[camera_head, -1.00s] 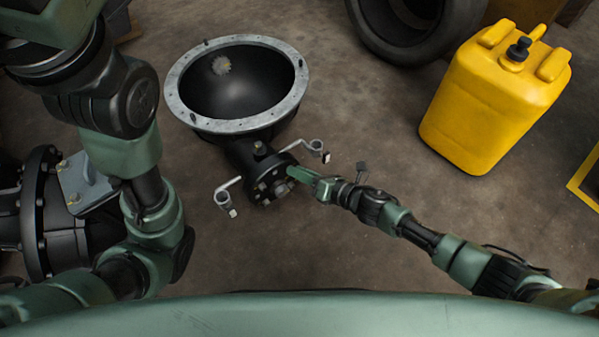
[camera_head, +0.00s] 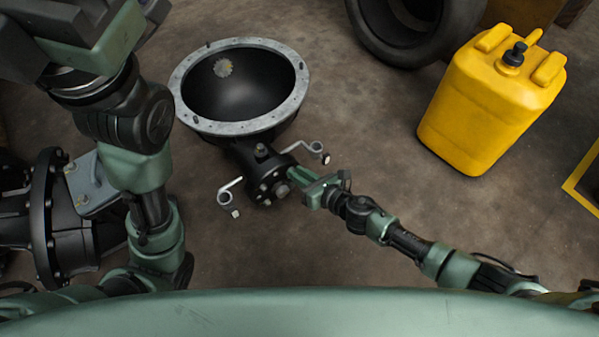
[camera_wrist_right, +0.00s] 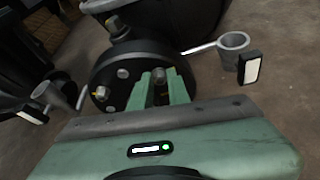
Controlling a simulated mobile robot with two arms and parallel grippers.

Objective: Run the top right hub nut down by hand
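The hub (camera_head: 268,186) is a black round flange with studs and nuts, at the near end of the black axle housing. It also shows in the wrist view (camera_wrist_right: 112,78). The top right hub nut (camera_wrist_right: 158,74) shows between the fingertips of my right gripper (camera_wrist_right: 160,84). In the head view my right gripper (camera_head: 296,178) is at the right side of the hub face. Its green fingers stand slightly apart; I see no clear contact with the nut. My left arm rises at the left, and its fingers are not in the picture.
A big black bowl with a grey rim (camera_head: 180,107) stands behind the hub. Grey ring-ended arms stick out left (camera_head: 225,198) and right (camera_head: 315,147) of the hub. A yellow canister (camera_head: 490,105) and a tyre (camera_head: 410,35) stand at the right. The floor between is clear.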

